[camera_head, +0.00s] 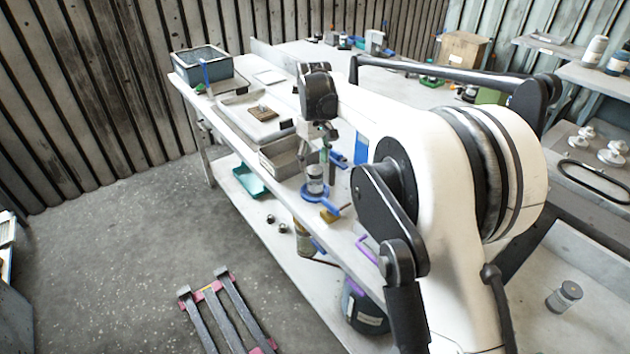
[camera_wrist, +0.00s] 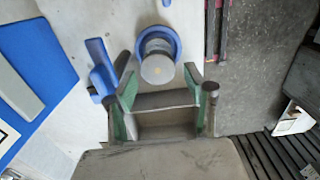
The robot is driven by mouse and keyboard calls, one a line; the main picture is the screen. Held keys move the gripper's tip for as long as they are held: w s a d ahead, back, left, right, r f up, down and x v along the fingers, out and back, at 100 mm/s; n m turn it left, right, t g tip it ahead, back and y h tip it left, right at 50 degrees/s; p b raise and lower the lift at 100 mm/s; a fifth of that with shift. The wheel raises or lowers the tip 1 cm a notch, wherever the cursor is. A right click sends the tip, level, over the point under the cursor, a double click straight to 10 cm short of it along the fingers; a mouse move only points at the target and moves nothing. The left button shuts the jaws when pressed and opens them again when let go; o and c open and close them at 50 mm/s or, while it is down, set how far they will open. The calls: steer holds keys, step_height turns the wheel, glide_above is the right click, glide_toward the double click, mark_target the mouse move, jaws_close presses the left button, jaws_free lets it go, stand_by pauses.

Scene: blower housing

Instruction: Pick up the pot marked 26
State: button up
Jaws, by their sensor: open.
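A small pot (camera_head: 315,181) with a clear or grey body and a pale label band stands upright in a blue ring-shaped holder (camera_head: 313,196) near the bench's front edge. In the wrist view its round grey lid (camera_wrist: 158,68) sits inside the blue ring (camera_wrist: 178,46). No number is legible on it, so I cannot tell whether it is marked 26. My gripper (camera_wrist: 160,80) is open and empty, with its green-padded fingers on either side of the lid's near edge in the picture. In the head view my gripper (camera_head: 321,152) hangs just above the pot.
A grey bin (camera_head: 284,157) stands close to the left of the pot. A blue clamp-like tool (camera_wrist: 101,66) lies beside the ring. Another grey, dark-lidded pot (camera_head: 565,296) stands at the lower right. A blue-grey crate (camera_head: 203,65) is on the bench's far end.

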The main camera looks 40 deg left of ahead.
mark_target(315, 180)
steer(key=shift+w+f+p, duration=0.2)
steer(key=shift+f+p, duration=0.25)
steer(key=shift+f, duration=3.55)
steer(key=c, duration=1)
steer(key=shift+c, duration=0.6)
steer(key=shift+r, duration=0.15)
